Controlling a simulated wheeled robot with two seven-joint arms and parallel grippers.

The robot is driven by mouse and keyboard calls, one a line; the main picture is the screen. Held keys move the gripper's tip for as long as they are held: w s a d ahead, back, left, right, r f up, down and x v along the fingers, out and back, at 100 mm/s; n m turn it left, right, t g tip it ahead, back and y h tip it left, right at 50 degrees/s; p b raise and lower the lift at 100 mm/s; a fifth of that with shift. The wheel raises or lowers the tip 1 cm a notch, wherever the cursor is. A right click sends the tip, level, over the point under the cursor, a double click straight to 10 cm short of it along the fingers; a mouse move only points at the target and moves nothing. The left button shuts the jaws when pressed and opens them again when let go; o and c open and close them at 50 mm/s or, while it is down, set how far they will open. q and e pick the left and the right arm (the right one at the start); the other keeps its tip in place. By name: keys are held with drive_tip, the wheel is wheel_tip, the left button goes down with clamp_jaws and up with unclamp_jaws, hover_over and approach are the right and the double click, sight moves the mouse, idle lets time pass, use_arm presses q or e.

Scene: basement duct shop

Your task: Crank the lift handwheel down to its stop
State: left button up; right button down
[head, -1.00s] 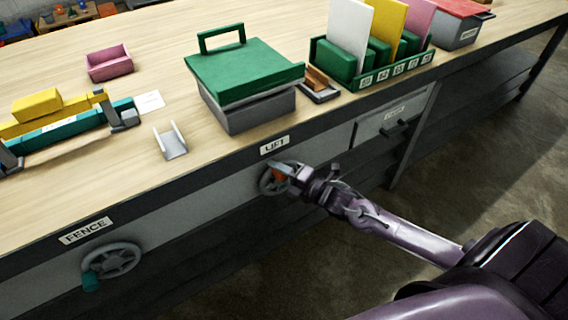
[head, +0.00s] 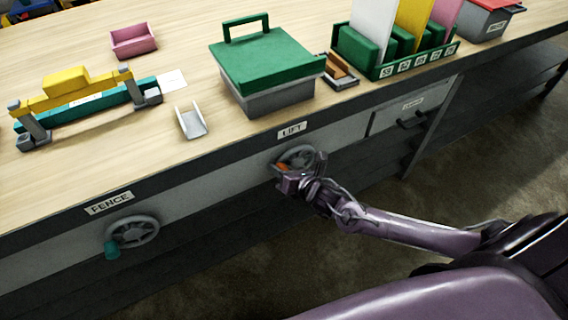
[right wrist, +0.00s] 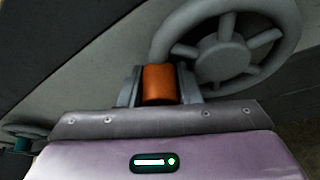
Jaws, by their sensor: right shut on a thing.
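The lift handwheel (head: 308,154) is a grey spoked wheel on the bench front under the LIFT label (head: 292,130). Its orange crank knob (head: 282,168) is at the wheel's lower left in the head view. My right gripper (right wrist: 160,88) is shut on this orange knob, with a finger on each side of it in the right wrist view. The grey rim and spokes of the handwheel (right wrist: 225,58) show behind and right of the knob there. The gripper hides part of the wheel in the head view. My left gripper is not in view.
A second handwheel (head: 133,232) with a teal knob sits left under the FENCE label (head: 110,203). A drawer (head: 400,115) is to the right. On the bench stand a green-lidded box (head: 268,65), a yellow-and-teal fixture (head: 85,98) and a grey channel piece (head: 191,121).

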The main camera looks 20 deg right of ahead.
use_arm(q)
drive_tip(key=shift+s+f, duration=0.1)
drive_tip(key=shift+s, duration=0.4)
use_arm(e)
drive_tip(key=f+n, duration=0.1)
drive_tip(key=n+h, duration=0.1)
drive_tip(key=f+h, duration=0.1)
drive_tip(key=shift+s+a+f+n, duration=0.25)
drive_tip(key=shift+a+f+n, duration=0.1)
drive_tip(key=shift+a+n, duration=0.05)
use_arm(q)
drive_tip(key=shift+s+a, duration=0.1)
use_arm(e)
drive_tip(key=c, duration=1.3)
unclamp_jaws()
drive_tip(key=shift+f, duration=0.1)
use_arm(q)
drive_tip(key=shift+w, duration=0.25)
use_arm(e)
drive_tip(key=shift+d, duration=0.1)
